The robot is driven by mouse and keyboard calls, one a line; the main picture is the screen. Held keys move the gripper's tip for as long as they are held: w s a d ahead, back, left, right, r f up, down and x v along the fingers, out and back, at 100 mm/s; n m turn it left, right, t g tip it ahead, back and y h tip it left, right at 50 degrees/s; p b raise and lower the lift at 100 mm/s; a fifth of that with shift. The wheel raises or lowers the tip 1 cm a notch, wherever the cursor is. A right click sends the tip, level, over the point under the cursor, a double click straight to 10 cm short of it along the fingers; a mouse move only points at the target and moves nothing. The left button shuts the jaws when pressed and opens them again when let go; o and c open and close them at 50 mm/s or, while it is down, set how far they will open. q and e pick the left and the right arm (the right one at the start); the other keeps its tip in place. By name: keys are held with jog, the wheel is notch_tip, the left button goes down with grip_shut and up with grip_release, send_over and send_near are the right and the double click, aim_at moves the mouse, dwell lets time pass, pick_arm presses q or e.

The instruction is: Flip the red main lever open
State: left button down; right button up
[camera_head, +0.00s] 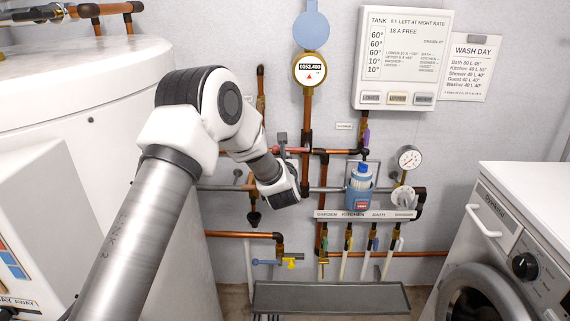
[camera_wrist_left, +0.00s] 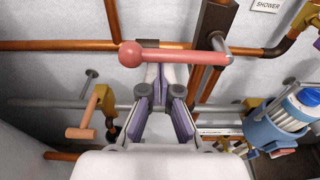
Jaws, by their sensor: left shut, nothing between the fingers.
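The red main lever (camera_wrist_left: 180,56) lies roughly level in the left wrist view, with a ball end (camera_wrist_left: 131,54) at left and its pivot at right by a dark upright bracket (camera_wrist_left: 215,25). In the head view, a part of the red lever (camera_head: 293,149) shows just beyond my left wrist. My left gripper (camera_wrist_left: 164,92) is shut and empty, its fingertips pointing up at the lever's middle from just below it in the picture. I cannot tell whether they touch it. In the head view my left wrist hides the fingers. My right gripper is in neither view.
Copper pipes (camera_head: 240,235) run along the wall. A wooden-coloured handle (camera_wrist_left: 82,132) is left of the gripper. A blue bottle holder (camera_head: 360,199) and a gauge (camera_head: 409,157) are to the right. A grey trough (camera_head: 330,298) is below; a washing machine (camera_head: 510,245) stands right.

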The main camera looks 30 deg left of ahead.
pick_arm(q)
jog(key=shift+f, duration=0.1)
dwell(0.3)
jog(key=shift+r+m, duration=0.2)
jog(key=shift+m, duration=0.4)
